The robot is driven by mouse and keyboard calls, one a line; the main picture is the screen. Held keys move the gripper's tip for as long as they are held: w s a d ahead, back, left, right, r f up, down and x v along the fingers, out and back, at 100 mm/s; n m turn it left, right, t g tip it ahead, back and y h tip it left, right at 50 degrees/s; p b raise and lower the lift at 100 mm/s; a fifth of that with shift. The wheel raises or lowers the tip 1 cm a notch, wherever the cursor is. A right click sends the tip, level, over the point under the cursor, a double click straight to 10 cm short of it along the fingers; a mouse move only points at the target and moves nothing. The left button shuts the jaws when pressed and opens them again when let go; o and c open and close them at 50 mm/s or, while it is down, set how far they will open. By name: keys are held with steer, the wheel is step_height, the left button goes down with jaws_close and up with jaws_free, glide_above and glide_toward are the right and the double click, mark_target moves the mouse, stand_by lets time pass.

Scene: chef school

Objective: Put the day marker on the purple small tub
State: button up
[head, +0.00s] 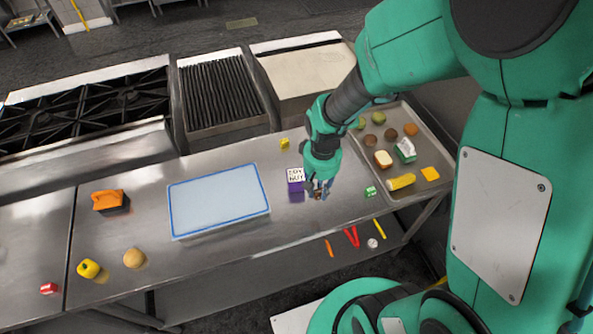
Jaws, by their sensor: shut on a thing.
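The purple small tub (296,186) stands upright on the steel counter, right of the blue-edged board. Its white top carries black lettering that seems to read "SOY NUT". My gripper (318,189) points down just right of the tub, close beside it. It is shut on a small brownish block (318,195), which looks like a day marker. The fingers hide most of this block, and its label cannot be read. Other small blocks lie on the counter: a green one (370,191), a yellow one (284,143) and a red one (48,288).
A blue-edged white board (220,201) lies left of the tub. A metal tray (436,153) with several foods is at the right. An orange-topped dark block (110,202), a yellow pepper (89,269) and a round tan item (134,258) are at the left. Burners and a grill line the back.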

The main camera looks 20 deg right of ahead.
steer(key=s+a, duration=0.1)
steer(key=s+a+r, duration=0.1)
steer(key=s+a+r+p, duration=0.1)
steer(key=shift+s, duration=0.3)
glide_above(295, 175)
steer(key=shift+w+f, duration=0.1)
steer(key=shift+f, duration=0.7)
steer(key=shift+f, duration=1.75)
steer(key=shift+f, duration=0.15)
steer(key=o, duration=0.9)
steer(key=shift+o, duration=0.2)
